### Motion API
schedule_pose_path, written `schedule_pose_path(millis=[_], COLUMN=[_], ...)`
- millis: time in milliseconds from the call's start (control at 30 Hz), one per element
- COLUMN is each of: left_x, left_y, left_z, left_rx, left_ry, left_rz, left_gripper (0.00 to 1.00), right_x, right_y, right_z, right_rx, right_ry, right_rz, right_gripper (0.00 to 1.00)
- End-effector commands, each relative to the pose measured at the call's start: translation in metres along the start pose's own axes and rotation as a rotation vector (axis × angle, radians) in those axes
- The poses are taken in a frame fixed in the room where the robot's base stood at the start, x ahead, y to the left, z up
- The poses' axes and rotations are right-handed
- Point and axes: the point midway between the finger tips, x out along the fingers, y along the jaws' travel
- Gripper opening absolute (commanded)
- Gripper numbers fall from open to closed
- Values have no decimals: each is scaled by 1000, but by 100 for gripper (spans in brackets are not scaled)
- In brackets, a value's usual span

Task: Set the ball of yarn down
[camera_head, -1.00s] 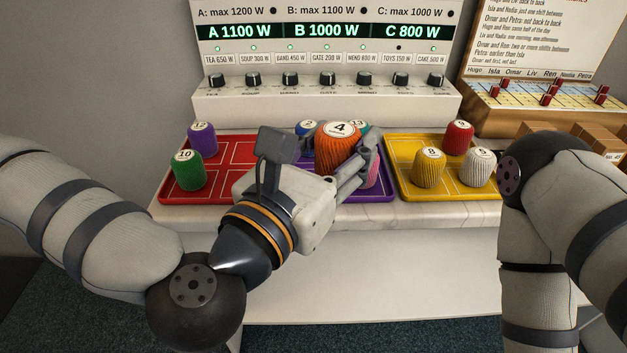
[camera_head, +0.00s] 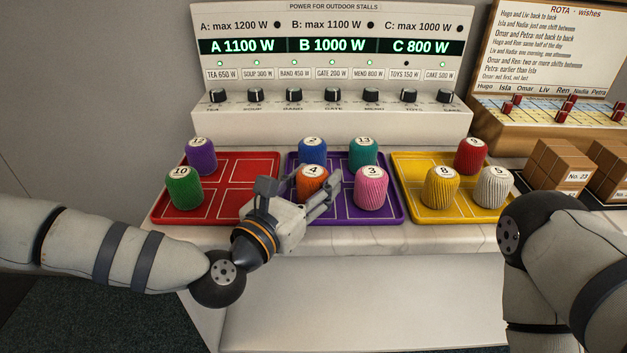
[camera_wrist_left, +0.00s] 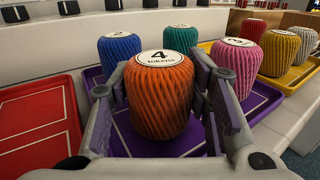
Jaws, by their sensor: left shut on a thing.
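The orange ball of yarn (camera_head: 311,186), labelled 4, is upright at the front left of the purple tray (camera_head: 392,212). My left gripper (camera_head: 322,190) is shut on it; in the left wrist view the fingers flank the orange yarn (camera_wrist_left: 158,100). Its base looks at or very near the tray; I cannot tell whether it touches. A blue yarn (camera_head: 312,150) stands behind it, a teal yarn (camera_head: 363,153) at the back right, and a pink yarn (camera_head: 371,190) to its right. My right arm shows at the right, but its gripper is out of view.
A red tray (camera_head: 255,180) at left holds purple (camera_head: 201,158) and green (camera_head: 185,190) yarns. A yellow tray (camera_head: 402,170) at right holds yellow, red and white yarns. The power panel (camera_head: 330,115) stands behind. Brown boxes (camera_head: 560,163) stand at the right.

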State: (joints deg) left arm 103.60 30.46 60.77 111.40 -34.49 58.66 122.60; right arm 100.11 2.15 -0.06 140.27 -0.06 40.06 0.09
Motion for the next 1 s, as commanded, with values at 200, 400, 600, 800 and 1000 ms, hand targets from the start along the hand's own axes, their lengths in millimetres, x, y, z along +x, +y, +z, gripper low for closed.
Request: schedule_pose_path(millis=[200, 400, 600, 800, 1000], left_x=[0, 0, 0, -11, -56], left_y=[0, 0, 0, 0, 0], left_z=[-3, -2, -2, 2, 0], left_rx=[-1, 1, 1, 0, -2], left_ry=[1, -1, -1, 0, 2], left_rz=[0, 0, 0, -1, 1], left_gripper=[17, 64, 64, 64, 64], right_x=[3, 3, 3, -1, 0], right_y=[0, 0, 0, 0, 0], right_z=[2, 2, 2, -1, 0], right_rx=[0, -1, -1, 0, 0], right_ry=[-8, -8, -8, 3, -1], right_rz=[0, 0, 0, 0, 0], right_gripper=[65, 65, 65, 65, 65])
